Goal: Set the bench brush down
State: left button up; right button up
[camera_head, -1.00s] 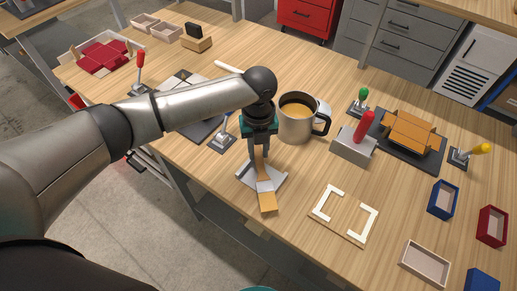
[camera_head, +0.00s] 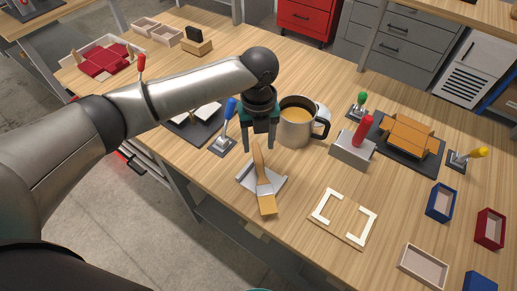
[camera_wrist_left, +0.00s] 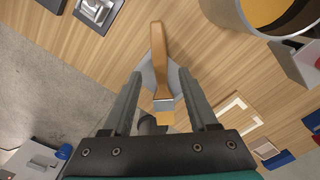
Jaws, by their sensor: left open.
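The bench brush (camera_head: 263,180) has a wooden handle, a pale metal band and tan bristles. It lies on a grey metal rest (camera_head: 247,177) near the front edge of the bench, bristles toward the front. My left gripper (camera_head: 258,150) is open above the handle end, its two fingers apart and empty. In the left wrist view the brush (camera_wrist_left: 158,60) shows between and beyond the open fingers (camera_wrist_left: 166,80), apart from them. My right gripper is not in view.
A steel mug (camera_head: 296,128) of brown liquid stands just right of the gripper. A blue-handled clamp (camera_head: 224,135) is to the left. A white-cornered board (camera_head: 343,218) and a red-handled block (camera_head: 355,145) lie to the right. Small boxes (camera_head: 442,202) sit at far right.

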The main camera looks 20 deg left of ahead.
pick_arm(q)
notch_tip(320, 180, up, 7)
jog(key=shift+p, duration=0.35)
